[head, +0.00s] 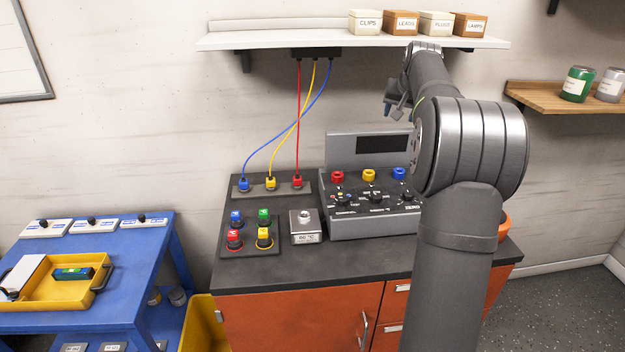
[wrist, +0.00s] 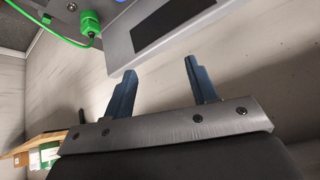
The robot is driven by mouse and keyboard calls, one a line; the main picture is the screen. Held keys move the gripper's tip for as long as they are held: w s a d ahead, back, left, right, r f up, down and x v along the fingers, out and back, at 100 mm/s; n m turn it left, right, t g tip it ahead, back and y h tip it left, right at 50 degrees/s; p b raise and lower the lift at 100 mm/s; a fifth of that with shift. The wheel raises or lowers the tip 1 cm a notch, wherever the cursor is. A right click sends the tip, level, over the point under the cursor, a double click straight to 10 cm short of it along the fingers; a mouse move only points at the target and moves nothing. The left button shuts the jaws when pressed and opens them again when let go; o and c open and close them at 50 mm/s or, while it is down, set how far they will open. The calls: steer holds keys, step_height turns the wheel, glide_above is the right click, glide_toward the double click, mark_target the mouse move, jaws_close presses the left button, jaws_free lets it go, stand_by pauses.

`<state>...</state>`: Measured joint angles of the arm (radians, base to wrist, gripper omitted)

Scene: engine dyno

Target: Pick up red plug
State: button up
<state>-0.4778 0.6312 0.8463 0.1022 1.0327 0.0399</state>
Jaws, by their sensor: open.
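A red plug (head: 298,181) with a red cable sits upright in the dark strip at the back of the bench, right of a yellow plug (head: 271,183) and a blue plug (head: 244,184). Its cable runs up to a black box under the shelf. My gripper (wrist: 160,65) is open in the wrist view, with nothing between its two blue-grey fingers. In the head view its end (head: 392,100) is partly hidden by my arm, up and right of the red plug and well apart from it. The red plug does not show in the wrist view.
A grey console (head: 365,219) with red, yellow and blue sockets stands right of the strip. A board (head: 250,252) with coloured pieces lies in front. The white shelf (head: 290,41) hangs above. A green plug (wrist: 88,25) shows in the wrist view. The cables cross the space above the strip.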

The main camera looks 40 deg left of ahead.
steer(key=s+a+f+n+g, duration=0.1)
steer(key=s+a+f, duration=0.15)
steer(key=a, duration=0.35)
steer(key=s+a+f+n+g, duration=0.1)
steer(key=s+a+f, duration=0.15)
steer(key=a, duration=0.45)
steer(key=n+g+h, duration=0.2)
glide_toward(297, 178)
steer(key=x, duration=0.3)
steer(key=shift+w+f, duration=0.2)
steer(key=shift+w, duration=0.25)
steer(key=shift+s+x, duration=0.2)
steer(key=shift+x, duration=2.55)
steer(key=c, duration=0.9)
